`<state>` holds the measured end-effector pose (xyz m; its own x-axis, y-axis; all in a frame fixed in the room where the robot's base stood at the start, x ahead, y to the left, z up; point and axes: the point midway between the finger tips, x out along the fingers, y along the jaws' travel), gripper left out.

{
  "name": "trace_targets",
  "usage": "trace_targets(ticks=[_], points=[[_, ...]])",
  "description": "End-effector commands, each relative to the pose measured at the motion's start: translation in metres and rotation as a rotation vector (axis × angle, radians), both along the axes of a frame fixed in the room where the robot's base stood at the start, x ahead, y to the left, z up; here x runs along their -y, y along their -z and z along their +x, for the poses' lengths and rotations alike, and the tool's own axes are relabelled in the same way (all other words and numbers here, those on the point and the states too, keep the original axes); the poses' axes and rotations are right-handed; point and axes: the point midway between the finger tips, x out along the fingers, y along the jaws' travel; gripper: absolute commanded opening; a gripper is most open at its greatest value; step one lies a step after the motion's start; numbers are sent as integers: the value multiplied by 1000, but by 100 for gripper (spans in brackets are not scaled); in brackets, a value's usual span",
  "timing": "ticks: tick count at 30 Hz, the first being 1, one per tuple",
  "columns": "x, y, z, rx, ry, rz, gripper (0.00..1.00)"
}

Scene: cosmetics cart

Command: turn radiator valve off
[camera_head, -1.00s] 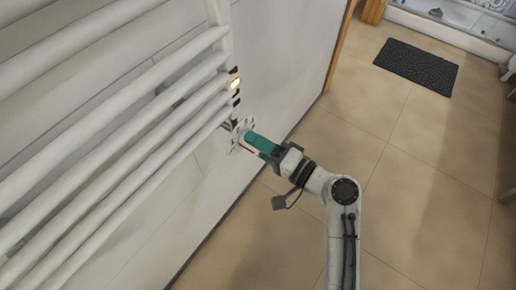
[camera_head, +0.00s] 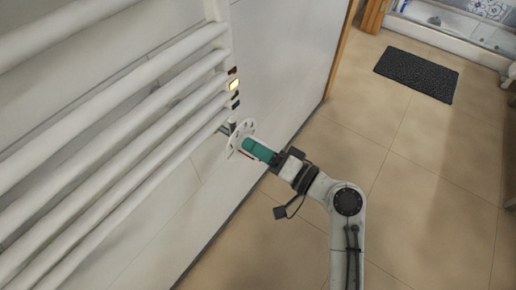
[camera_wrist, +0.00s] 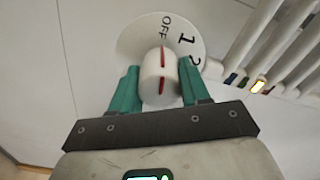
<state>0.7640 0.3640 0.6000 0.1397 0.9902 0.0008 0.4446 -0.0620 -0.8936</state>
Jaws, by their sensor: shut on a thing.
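The radiator valve has a round white dial plate (camera_wrist: 140,38) marked OFF, 1 and part of another number, with a white knob (camera_wrist: 159,77) carrying a red line in front of it.
The white towel radiator (camera_head: 130,125) with several bars fills the left. A lit yellow block (camera_head: 234,85) and dark blocks sit on its right post above the valve. A dark mat (camera_head: 416,74) lies on the tiled floor (camera_head: 430,200), which is clear on the right.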

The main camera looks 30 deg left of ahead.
Motion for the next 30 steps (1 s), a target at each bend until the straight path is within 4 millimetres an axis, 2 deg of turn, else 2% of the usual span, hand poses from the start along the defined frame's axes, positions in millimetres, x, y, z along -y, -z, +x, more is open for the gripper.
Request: trace_targets(ticks=[1, 2, 9, 16, 20, 30], points=[[-1, 3, -3, -5, -6, -5, 15], [-1, 3, -3, -5, -6, -5, 49], [0, 2, -2, -3, -4, -3, 71], [0, 1, -1, -2, -1, -1, 71], [8, 1, -2, -3, 0, -3, 71], [70, 0, -10, -4, 2, -3, 71]])
